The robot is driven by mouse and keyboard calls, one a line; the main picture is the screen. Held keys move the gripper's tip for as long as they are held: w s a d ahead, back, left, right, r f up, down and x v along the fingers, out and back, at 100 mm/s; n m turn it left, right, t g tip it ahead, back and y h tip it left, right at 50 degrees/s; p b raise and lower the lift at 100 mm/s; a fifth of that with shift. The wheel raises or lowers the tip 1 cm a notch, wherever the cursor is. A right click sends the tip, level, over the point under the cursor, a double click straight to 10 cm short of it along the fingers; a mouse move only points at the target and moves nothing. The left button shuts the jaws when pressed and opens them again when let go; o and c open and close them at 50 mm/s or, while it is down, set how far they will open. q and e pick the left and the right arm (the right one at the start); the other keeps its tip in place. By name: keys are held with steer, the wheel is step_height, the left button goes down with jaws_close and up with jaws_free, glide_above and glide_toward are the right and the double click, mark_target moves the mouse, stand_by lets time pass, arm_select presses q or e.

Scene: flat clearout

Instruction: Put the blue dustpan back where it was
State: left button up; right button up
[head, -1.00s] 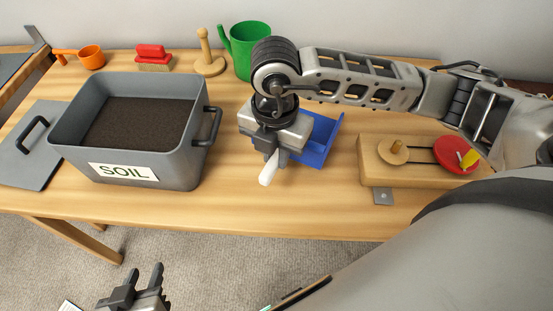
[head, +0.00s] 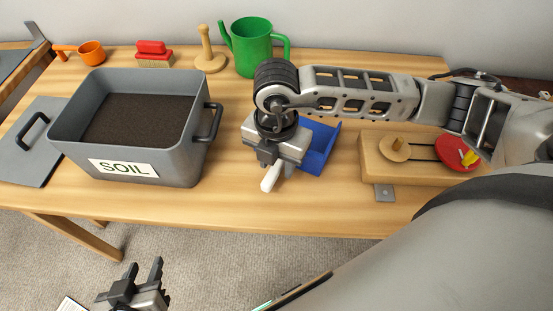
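The blue dustpan (head: 320,150) is at the middle of the wooden table, partly hidden behind my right gripper (head: 270,168). Its blue pan shows to the right of the gripper, and a white piece that looks like its handle end (head: 270,179) sticks out below toward the front. My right gripper appears shut on the handle; the fingers are mostly hidden by the wrist. I cannot tell whether the pan touches the table. My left gripper (head: 143,271) is open and empty, low in front of the table's front edge.
A grey soil bin (head: 180,160) stands left of the dustpan, its grey lid (head: 30,155) farther left. A green watering can (head: 252,48) is behind. A wooden board with a red disc (head: 415,172) is to the right. Bare table lies in front.

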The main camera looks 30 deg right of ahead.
steer(key=shift+r, duration=0.55)
step_height(320, 180, up, 11)
stand_by(0.4)
